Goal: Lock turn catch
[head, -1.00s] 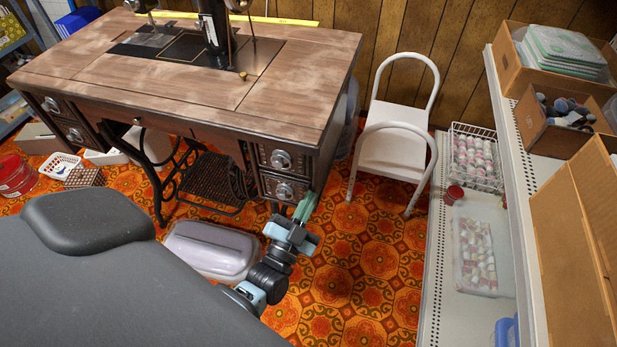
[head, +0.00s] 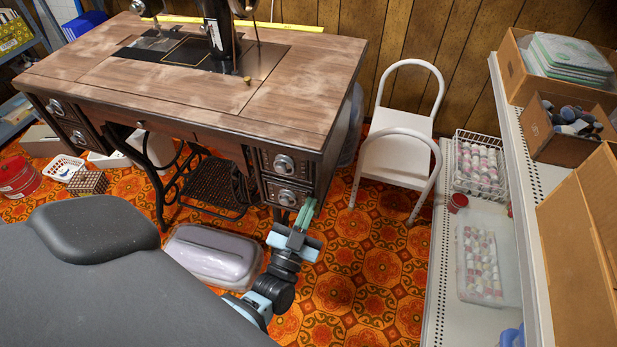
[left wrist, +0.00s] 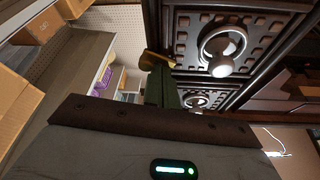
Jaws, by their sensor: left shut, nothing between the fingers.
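The treadle sewing table (head: 190,90) stands ahead, with an upper right drawer (head: 284,163) and a lower right drawer (head: 287,197) on its front. My left gripper (head: 308,209) is shut and empty, its green fingers close to the lower right corner of this drawer stack. A small brass-coloured piece (left wrist: 155,61) shows at the fingertips and may be the turn catch. I cannot tell whether they touch. My right gripper is not in view.
A lidded pale container (head: 212,254) lies on the patterned floor beside my left arm. A white chair (head: 395,160) stands right of the table. A white shelf unit (head: 436,290) with boxes and a wire basket (head: 480,165) lines the right side. Floor between chair and arm is clear.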

